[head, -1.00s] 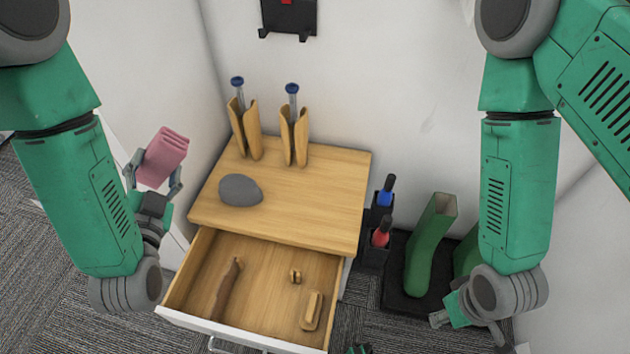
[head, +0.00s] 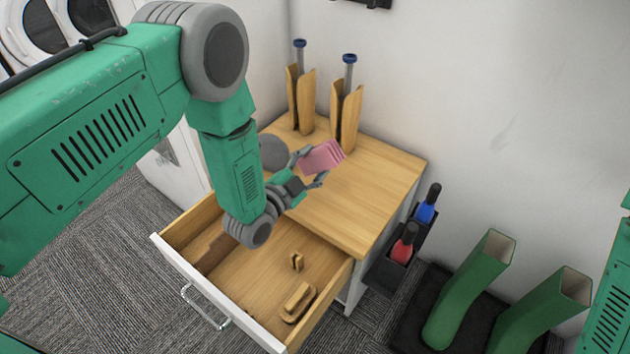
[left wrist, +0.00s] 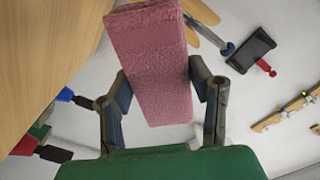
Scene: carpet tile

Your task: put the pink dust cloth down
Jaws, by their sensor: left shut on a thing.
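The pink dust cloth (head: 322,157) is a folded block held between the fingers of my left gripper (head: 308,168). In the head view it shows over the wooden cabinet top (head: 375,180); I cannot tell whether it touches the top. In the left wrist view the cloth (left wrist: 153,65) stands between both fingers of my left gripper (left wrist: 160,95), which press on its sides. My right gripper is out of view; only part of my right arm shows at the right edge.
A grey stone-like lump (head: 273,152) lies beside my left gripper, partly hidden. Two wooden holders (head: 345,115) with blue-capped tubes stand at the back. The drawer (head: 265,270) is open with wooden items inside. Bottles (head: 405,243) and green boots (head: 470,290) stand to the right. The front right top is clear.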

